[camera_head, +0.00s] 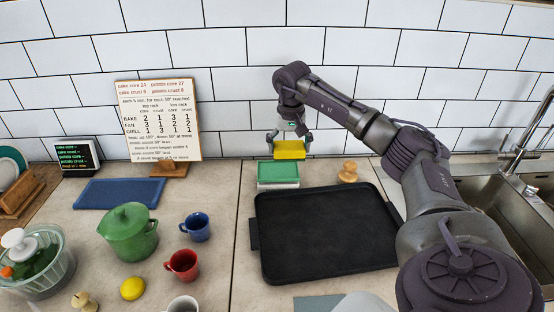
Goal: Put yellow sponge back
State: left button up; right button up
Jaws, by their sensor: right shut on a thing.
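The yellow sponge (290,149) is held between the fingers of my right gripper (290,142). It is a little above a green-topped block in a pale holder (278,173), which stands on the counter near the back wall. The sponge appears level and apart from the green top. My right arm reaches in from the right side. My left gripper is not in view.
A black tray (325,235) lies in front of the holder, with a small wooden knob-shaped piece (348,171) behind it. A sign (157,120) stands at the back left. A green pot (129,232), blue mug (195,227) and red mug (183,264) stand left. A sink (500,205) is right.

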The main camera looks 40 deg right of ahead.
aim_at(278, 144)
jog(key=w+a+f, duration=0.1)
jog(key=w+f, duration=0.1)
jog(key=shift+w+a, duration=0.35)
jog(key=shift+w, duration=0.05)
notch_tip(278, 144, down, 3)
jog(key=shift+f+p, duration=0.1)
jog(key=shift+p, duration=0.6)
jog(key=shift+f, duration=0.45)
jog(key=o, duration=0.8)
jog(key=shift+f, duration=0.15)
